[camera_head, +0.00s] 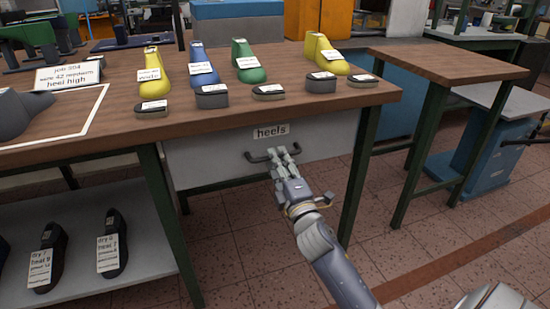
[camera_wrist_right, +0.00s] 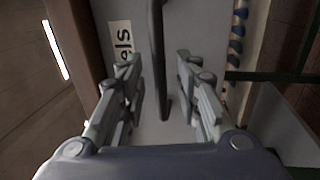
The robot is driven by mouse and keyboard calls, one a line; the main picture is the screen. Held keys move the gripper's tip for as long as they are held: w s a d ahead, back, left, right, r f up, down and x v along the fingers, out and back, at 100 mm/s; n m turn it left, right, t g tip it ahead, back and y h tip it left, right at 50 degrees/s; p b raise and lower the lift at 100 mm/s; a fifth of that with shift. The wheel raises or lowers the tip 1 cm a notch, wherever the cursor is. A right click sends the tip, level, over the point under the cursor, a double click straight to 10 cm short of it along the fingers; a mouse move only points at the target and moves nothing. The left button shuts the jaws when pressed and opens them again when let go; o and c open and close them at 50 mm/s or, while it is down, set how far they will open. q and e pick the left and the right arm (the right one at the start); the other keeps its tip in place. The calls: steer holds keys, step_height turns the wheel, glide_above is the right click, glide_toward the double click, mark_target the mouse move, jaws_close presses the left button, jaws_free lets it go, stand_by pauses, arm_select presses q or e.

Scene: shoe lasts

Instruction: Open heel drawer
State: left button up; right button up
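The heel drawer (camera_head: 215,160) is a grey front under the workbench top, with a "heels" label (camera_head: 271,132) and a dark bar handle (camera_head: 258,157). It appears shut, flush under the bench. My right gripper (camera_head: 284,154) is at the handle in the head view. In the right wrist view its two fingers (camera_wrist_right: 158,75) are spread, with the handle (camera_wrist_right: 158,60) running between them and a gap on each side. The label also shows in the wrist view (camera_wrist_right: 122,45), beside the left finger. My left gripper is not in view.
The workbench (camera_head: 120,125) carries yellow, blue and green lasts, with several grey heel pieces along its front edge. A sign (camera_head: 68,76) reads "heel high".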

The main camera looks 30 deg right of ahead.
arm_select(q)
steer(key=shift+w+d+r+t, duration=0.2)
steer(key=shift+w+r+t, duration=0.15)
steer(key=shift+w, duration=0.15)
arm_select(e)
steer(key=shift+x, duration=1.2)
steer(key=shift+c, duration=0.6)
jaws_close()
steer(key=shift+f, duration=0.1)
